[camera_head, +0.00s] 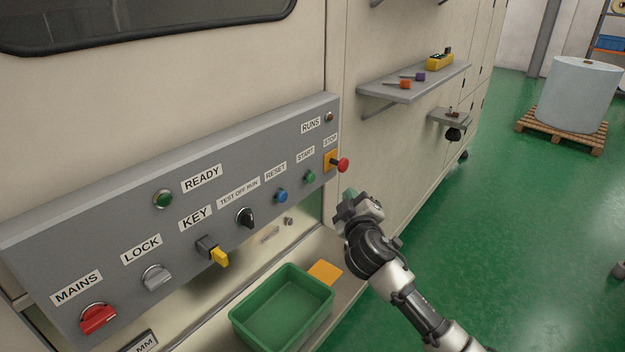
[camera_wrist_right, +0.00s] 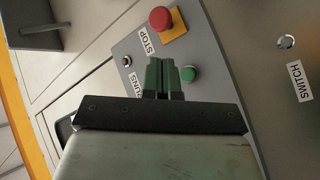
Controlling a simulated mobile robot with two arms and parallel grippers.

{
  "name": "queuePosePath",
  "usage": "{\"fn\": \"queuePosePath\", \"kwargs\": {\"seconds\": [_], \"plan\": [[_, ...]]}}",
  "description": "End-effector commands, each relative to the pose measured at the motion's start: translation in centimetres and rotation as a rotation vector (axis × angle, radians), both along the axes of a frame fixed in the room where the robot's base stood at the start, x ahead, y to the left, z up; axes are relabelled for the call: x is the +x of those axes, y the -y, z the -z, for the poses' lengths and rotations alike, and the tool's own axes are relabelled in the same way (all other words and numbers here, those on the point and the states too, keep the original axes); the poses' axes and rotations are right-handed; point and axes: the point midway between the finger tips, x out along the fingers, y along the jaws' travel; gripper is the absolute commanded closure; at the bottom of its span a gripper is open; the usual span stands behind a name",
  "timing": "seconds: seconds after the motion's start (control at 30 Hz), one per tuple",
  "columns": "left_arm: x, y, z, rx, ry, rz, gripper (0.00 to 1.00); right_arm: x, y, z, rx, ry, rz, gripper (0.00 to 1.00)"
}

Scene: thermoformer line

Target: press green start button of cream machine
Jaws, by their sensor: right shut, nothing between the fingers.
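The green start button (camera_head: 310,176) sits on the grey sloping panel (camera_head: 120,190) of the cream machine (camera_head: 240,70), under a START label and left of the red stop button (camera_head: 343,165). My right gripper (camera_head: 347,200) is shut and empty, to the right of and below the start button in the head view, apart from it. In the right wrist view the green fingertips (camera_wrist_right: 164,66) are together, with the green start button (camera_wrist_right: 188,74) just right of them and the red stop button (camera_wrist_right: 161,19) above. My left gripper is not in view.
The panel also has a blue reset button (camera_head: 281,196), a black selector (camera_head: 245,217), a yellow key (camera_head: 218,257) and a red mains switch (camera_head: 98,318). A green bin (camera_head: 285,315) stands below. A shelf (camera_head: 400,92) juts out at the right.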

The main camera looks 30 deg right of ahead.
Motion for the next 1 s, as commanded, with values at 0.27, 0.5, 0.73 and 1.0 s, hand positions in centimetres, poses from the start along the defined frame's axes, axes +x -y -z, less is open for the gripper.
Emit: {"fn": "queuePosePath", "kwargs": {"seconds": [0.27, 0.5, 0.73, 1.0], "plan": [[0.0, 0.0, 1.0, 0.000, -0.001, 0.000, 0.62, 3.8, -1.6, 0.0, 0.000, 0.002, 0.000, 1.00], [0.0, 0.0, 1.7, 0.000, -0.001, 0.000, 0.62, 6.0, -2.5, 0.1, 0.000, 0.000, 0.001, 1.00], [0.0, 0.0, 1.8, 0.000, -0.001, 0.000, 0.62, 6.6, -2.7, 0.0, -0.001, 0.000, 0.000, 1.00], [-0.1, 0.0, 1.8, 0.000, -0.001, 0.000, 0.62, 6.5, -2.7, 0.0, -0.001, 0.000, 0.000, 1.00]]}}
